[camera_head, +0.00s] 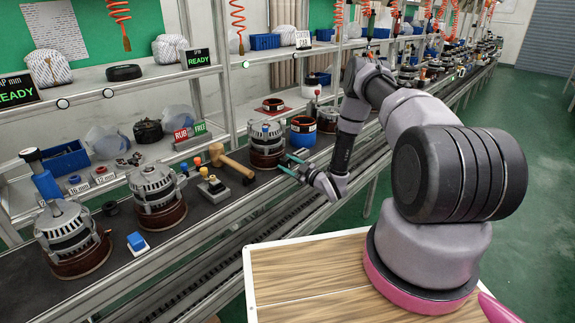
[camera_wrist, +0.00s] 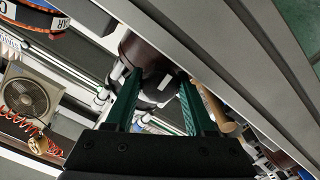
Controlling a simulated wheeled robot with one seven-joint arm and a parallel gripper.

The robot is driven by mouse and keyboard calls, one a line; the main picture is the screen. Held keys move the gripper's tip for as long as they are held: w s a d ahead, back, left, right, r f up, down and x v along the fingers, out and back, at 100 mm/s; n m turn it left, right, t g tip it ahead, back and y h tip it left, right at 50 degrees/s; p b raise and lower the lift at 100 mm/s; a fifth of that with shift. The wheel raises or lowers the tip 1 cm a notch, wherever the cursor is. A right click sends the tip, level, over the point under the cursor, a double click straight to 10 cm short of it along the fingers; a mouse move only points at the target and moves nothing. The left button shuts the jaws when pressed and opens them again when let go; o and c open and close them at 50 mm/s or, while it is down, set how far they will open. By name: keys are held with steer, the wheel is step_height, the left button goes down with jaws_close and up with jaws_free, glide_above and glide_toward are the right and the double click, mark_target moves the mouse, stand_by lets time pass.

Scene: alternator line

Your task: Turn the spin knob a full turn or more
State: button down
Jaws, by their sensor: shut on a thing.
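An alternator (camera_head: 266,132) stands upright on a dark red-brown base (camera_head: 266,160) on the line. My gripper (camera_head: 289,163) reaches in from the right, its green fingers at the right side of that base. In the wrist view, my gripper (camera_wrist: 160,98) has its fingers on either side of a dark part with a pale patch (camera_wrist: 158,84), in front of the red-brown base (camera_wrist: 140,52). My gripper is shut on this part. The spin knob cannot be made out clearly; the fingers and the dark shade hide its outline.
A wooden-handled mallet (camera_head: 228,163) lies just left of the alternator; its handle points at the base. A small box with coloured knobs (camera_head: 213,188) stands further left. More alternators (camera_head: 157,197) stand along the line. The metal rail (camera_head: 240,225) runs along the front edge.

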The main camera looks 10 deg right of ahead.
steer(key=shift+c, duration=1.3)
jaws_free()
steer(key=shift+d, duration=0.1)
steer(key=v, duration=1)
steer(key=shift+s+d, duration=0.2)
steer(key=shift+s, duration=0.15)
